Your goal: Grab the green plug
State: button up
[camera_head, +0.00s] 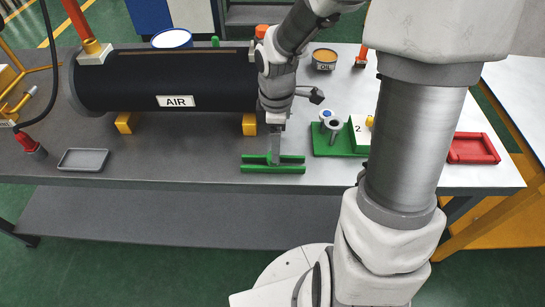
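A small green piece (215,41) stands upright at the top edge of the black cylinder labelled AIR (165,82); it may be the green plug, but it is too small to be sure. My gripper (273,157) points down at a green two-rail holder (273,169) near the table's front edge, well away from that piece. Its fingertips appear at or just above the rails. From this angle I cannot tell whether the fingers are apart or whether something is between them. My arm hides the cylinder's right end.
A grey tray (83,160) lies front left and a red tray (473,148) at right. A green base (331,139) with metal flanged parts and a block marked 2 (359,132) stand right of my gripper. An OIL can (324,59) is behind. Yellow supports (249,125) hold the cylinder.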

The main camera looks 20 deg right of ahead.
jog(key=f, duration=0.3)
jog(key=f+b, duration=0.1)
jog(key=f, duration=0.1)
jog(key=shift+w+a, duration=0.25)
grip_shut()
